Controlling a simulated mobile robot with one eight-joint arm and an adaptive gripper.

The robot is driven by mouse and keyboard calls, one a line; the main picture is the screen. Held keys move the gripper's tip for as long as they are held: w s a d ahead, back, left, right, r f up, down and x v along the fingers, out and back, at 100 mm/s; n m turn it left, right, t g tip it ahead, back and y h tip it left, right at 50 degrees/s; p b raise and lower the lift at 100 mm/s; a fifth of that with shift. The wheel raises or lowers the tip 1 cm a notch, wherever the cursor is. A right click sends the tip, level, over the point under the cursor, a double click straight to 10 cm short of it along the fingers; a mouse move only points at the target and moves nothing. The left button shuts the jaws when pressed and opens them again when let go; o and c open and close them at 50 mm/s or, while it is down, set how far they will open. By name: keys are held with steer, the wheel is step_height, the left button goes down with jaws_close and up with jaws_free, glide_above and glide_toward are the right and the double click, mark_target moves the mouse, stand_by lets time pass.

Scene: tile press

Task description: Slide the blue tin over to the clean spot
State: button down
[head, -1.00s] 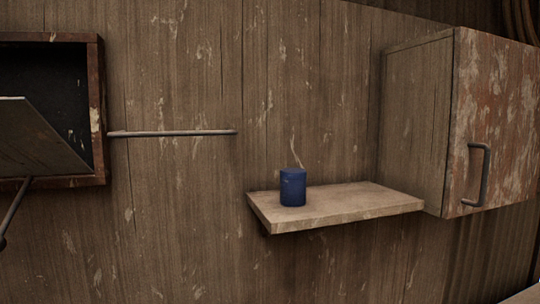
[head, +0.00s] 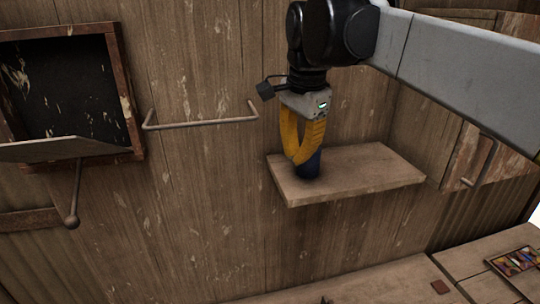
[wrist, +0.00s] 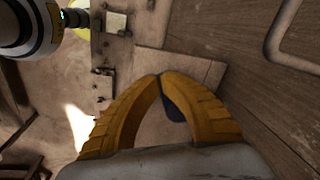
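The blue tin (head: 312,165) stands upright on the wall shelf (head: 375,165), near the shelf's left end. My gripper (head: 300,162) points down beside it, and its yellow fingers cover much of the tin in the head view. In the wrist view the fingertips (wrist: 158,76) meet, with nothing held between them. The tin shows there as a dark blue shape (wrist: 174,108) partly behind the right-hand finger. I cannot tell whether the fingers touch the tin. I cannot pick out a clean spot on the shelf.
The shelf is bare to the tin's right. A metal rail (head: 200,123) sticks out from the wall on the left, near an open box (head: 130,90) with a flap. A cabinet handle (head: 484,160) is at the right. A bench (head: 390,285) below carries a tray of coloured pieces (head: 515,260).

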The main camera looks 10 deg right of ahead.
mark_target(348, 170)
steer(key=w+r+m+g, duration=0.2)
steer(key=w+r+m, duration=0.1)
steer(key=w+m, duration=0.2)
step_height(348, 170, down, 9)
steer(key=shift+s+f+p, duration=0.1)
steer(key=shift+f+p, duration=0.1)
steer(key=shift+p, duration=0.25)
steer(key=d, duration=1)
steer(key=s+d, duration=0.1)
steer(key=d, duration=0.4)
steer(key=shift+d, duration=0.25)
steer(key=shift+r, duration=0.1)
